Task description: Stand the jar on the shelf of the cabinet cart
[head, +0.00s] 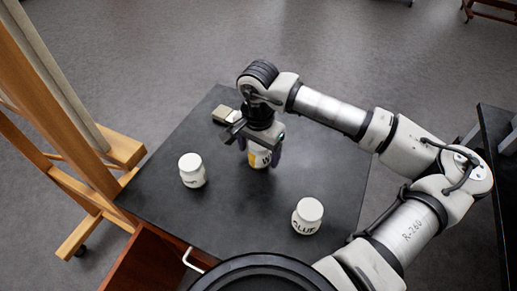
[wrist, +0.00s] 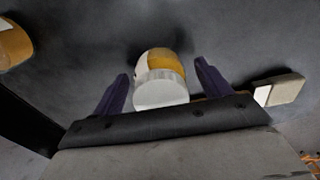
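A jar with a white lid and a yellow and white label (head: 259,161) stands on the dark top (head: 225,215) of a wooden cabinet. My gripper (head: 259,154) points down over this jar with a finger on either side. In the wrist view the jar (wrist: 160,92) stands between the two dark fingers, with narrow gaps showing, so the gripper looks open around it. A white jar (head: 192,171) stands to the left and another white jar with dark lettering (head: 307,217) stands nearer the front. I cannot make out a shelf of the cabinet cart.
A small pale block (head: 226,114) lies behind my gripper; it also shows in the wrist view (wrist: 281,90). A wooden easel (head: 60,110) stands close on the left. A dark piece of furniture (head: 497,150) is at the right edge. The tabletop between the jars is clear.

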